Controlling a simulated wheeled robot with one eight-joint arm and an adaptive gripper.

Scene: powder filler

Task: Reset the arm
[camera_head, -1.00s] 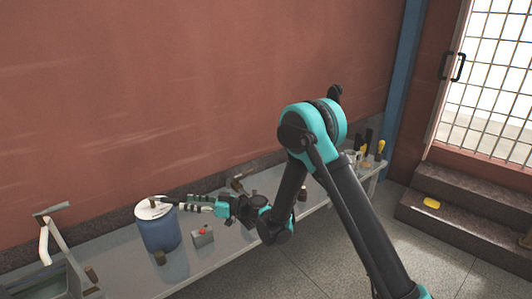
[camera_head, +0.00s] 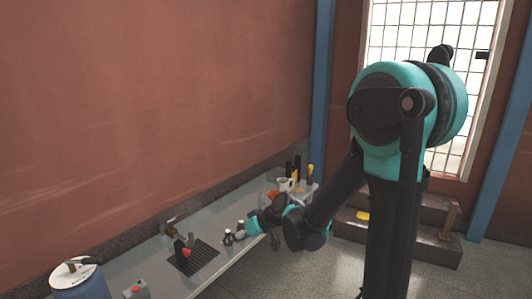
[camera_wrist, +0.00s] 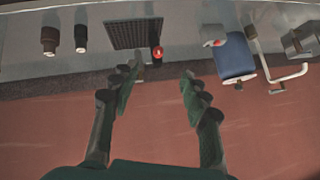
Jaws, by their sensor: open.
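My gripper (camera_wrist: 158,74) is open in the wrist view, its two dark jointed fingers spread wide with nothing between them. In the head view my arm is bent, and its teal wrist hangs by the front edge of the bench; the fingers are hard to make out there. The wrist view looks at the bench with the wall at the bottom of the picture. The gripper is apart from the blue drum (camera_head: 82,283), which also shows in the wrist view (camera_wrist: 236,58).
The bench (camera_head: 150,257) holds a black grate (camera_head: 203,255) with a red-tipped item (camera_head: 186,252), a red-button box (camera_head: 137,290), small dark bottles (camera_head: 228,238) and a white mug (camera_head: 284,184). A red wall (camera_head: 150,120) stands behind. Steps (camera_head: 425,240) stand at right.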

